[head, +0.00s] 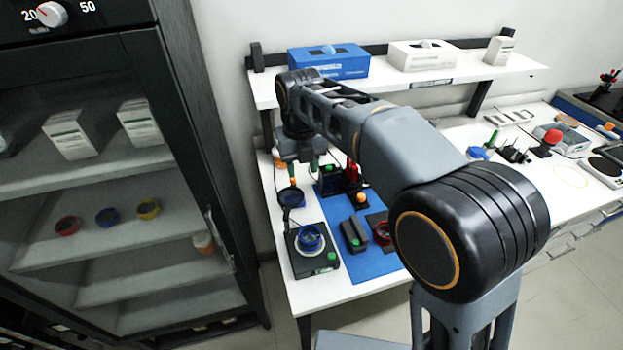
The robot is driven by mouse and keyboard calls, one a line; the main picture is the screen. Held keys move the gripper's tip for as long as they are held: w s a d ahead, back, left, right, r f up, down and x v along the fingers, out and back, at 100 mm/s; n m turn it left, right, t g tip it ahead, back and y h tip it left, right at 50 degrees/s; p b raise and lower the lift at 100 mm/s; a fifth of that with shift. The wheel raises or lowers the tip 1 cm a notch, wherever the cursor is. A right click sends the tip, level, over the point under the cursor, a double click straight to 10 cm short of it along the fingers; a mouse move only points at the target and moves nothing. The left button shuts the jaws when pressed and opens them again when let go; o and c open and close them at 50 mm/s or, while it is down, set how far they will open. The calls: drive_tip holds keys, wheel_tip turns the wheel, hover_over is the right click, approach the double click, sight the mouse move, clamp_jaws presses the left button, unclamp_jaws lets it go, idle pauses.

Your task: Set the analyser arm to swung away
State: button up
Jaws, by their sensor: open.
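My gripper (302,163) hangs from my arm over the back left part of the white bench, pointing down. Its fingers are small in the picture and look apart, with nothing seen between them. Just below it is a dark round piece (291,197) with an orange part above it, which may be the analyser arm. I cannot tell whether it touches my gripper. In front of it stands a black box (313,262) with a blue ring (311,237) on top and a green button. My arm hides part of the bench behind.
A blue mat (375,265) holds a dark block (353,235) and a red ring piece (382,233). A shelf above carries a blue box (328,62) and a white box (424,55). A dark glass-fronted cabinet (190,120) stands close on the left. Instruments crowd the right bench.

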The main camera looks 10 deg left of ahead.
drive_tip(key=s+d+r+b, duration=0.1)
drive_tip(key=s+d+r, duration=0.1)
drive_tip(key=s, duration=0.3)
drive_tip(key=shift+d+r, duration=0.4)
drive_tip(key=shift+d, duration=0.3)
